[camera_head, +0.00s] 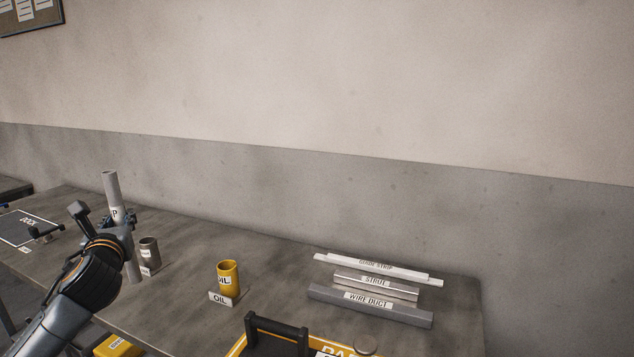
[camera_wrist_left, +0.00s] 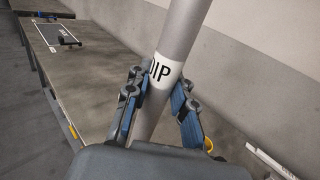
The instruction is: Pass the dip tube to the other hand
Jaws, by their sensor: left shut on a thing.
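The dip tube (camera_head: 111,189) is a long grey tube with a white label. It stands nearly upright above the left part of the table in the head view. My left gripper (camera_head: 118,220) is shut around its middle. In the left wrist view the dip tube (camera_wrist_left: 182,38) runs between the two blue-padded fingers of the left gripper (camera_wrist_left: 160,105), with the letters "DIP" partly showing just above them. In the head view the tube's lower end shows below the gripper; I cannot tell whether it touches anything. My right gripper is in neither view.
A grey cup (camera_head: 149,251) stands just right of my left gripper. A yellow oil cup (camera_head: 228,276) stands mid-table. A wire duct (camera_head: 370,305), a strut (camera_head: 376,285) and another strip (camera_head: 373,267) lie at the right. A marked dock mat (camera_head: 22,232) lies at the left.

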